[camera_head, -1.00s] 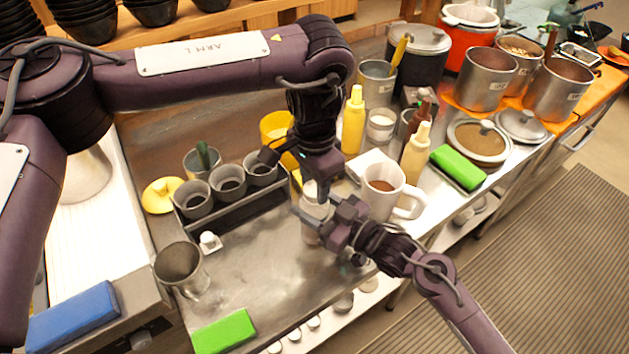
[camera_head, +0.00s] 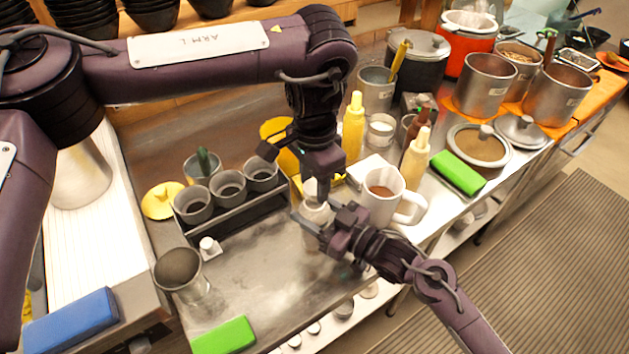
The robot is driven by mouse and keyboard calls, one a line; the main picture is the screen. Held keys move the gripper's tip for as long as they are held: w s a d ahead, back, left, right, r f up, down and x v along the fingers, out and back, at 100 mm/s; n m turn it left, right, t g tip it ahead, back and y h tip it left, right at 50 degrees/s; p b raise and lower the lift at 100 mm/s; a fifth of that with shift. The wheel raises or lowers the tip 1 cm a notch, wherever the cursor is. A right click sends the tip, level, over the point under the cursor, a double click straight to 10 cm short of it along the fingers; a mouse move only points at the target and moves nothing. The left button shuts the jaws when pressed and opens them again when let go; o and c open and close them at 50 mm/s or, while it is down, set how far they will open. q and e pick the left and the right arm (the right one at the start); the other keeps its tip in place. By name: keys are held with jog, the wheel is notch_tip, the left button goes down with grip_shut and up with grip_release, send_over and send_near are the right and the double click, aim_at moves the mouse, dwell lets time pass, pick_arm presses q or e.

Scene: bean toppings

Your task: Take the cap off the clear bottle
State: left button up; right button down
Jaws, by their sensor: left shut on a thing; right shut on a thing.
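The clear bottle (camera_head: 314,238) stands on the metal counter in the middle of the head view, mostly hidden behind my grippers. My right gripper (camera_head: 318,226) comes from the lower right and is shut on the bottle's body. My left gripper (camera_head: 317,196) reaches down from above and is shut at the bottle's top, where the cap is. The cap itself is hidden between the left fingers, so I cannot tell whether it is apart from the bottle.
A white mug (camera_head: 383,196) stands close right of the bottle. A black rack with metal cups (camera_head: 229,188) is to the left. The counter left of the bottle is mostly clear.

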aim_at(315, 187)
pick_arm(q)
jog(key=shift+r, duration=2)
pick_arm(e)
jog(key=c, duration=0.5)
grip_release()
